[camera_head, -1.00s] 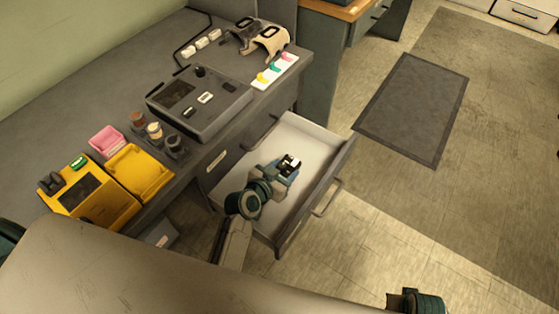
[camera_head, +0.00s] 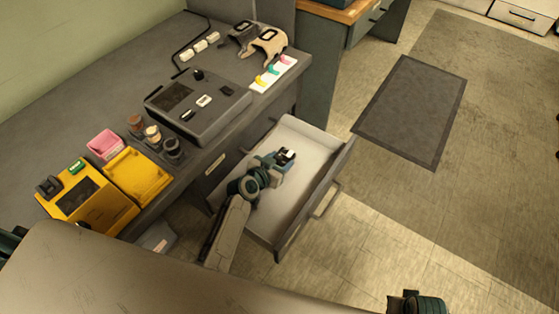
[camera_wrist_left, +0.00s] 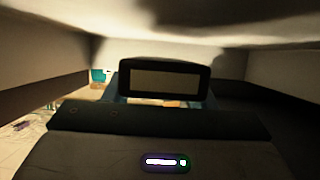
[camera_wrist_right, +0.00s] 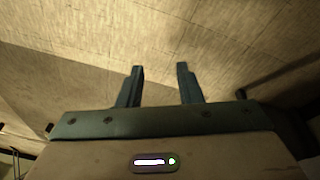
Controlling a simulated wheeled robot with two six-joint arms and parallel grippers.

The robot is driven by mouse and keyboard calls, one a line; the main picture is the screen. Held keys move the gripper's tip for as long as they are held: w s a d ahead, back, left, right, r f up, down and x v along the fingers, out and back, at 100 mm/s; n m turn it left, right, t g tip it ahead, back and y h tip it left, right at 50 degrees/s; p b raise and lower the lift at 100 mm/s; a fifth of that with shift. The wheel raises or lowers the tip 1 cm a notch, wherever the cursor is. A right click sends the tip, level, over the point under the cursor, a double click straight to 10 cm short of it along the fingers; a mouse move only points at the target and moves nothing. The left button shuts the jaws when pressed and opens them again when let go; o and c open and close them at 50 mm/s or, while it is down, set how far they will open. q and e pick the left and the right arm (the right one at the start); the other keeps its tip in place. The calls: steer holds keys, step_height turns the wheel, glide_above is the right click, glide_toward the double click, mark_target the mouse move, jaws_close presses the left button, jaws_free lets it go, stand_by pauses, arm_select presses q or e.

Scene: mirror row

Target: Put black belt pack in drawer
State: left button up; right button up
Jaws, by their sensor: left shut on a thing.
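My left gripper (camera_head: 278,161) is inside the open drawer (camera_head: 318,158), over its pale floor. It is shut on a small black piece with a light face, which I take for the black belt pack (camera_head: 287,153). In the left wrist view the belt pack (camera_wrist_left: 164,62) shows as a black frame around a grey-brown panel between the fingers, with drawer walls on both sides. Whether it touches the drawer floor is unclear. My right gripper (camera_wrist_right: 160,84) is open and empty above the tiled floor.
The grey desk (camera_head: 70,130) bears a black console (camera_head: 198,103), a yellow device (camera_head: 85,198), a yellow tray (camera_head: 138,176), a pink box (camera_head: 105,143), several small jars and two headset-like items. A dark mat (camera_head: 412,110) lies on the floor. The drawer front has a handle (camera_head: 325,200).

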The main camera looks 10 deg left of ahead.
arm_select(q)
steer(key=shift+f+b, duration=0.4)
steer(key=shift+b, duration=0.1)
steer(key=shift+f, duration=0.15)
steer(key=o, duration=1.1)
steer(key=shift+s, duration=0.1)
arm_select(e)
steer(key=r, duration=0.4)
steer(key=shift+w+a+r, duration=0.1)
steer(key=shift+a+r, duration=0.1)
steer(key=shift+r, duration=0.15)
steer(key=shift+w, duration=0.2)
arm_select(q)
steer(key=shift+r+p, duration=0.55)
steer(key=shift+r, duration=0.05)
steer(key=v, duration=0.6)
steer(key=shift+s+a+r, duration=0.25)
steer(key=shift+s, duration=0.35)
arm_select(e)
steer(key=shift+s+d+f, duration=0.15)
steer(key=shift+f, duration=1.15)
steer(key=shift+s+d+f, duration=0.1)
steer(key=shift+s+f, duration=0.05)
steer(key=shift+f, duration=1.1)
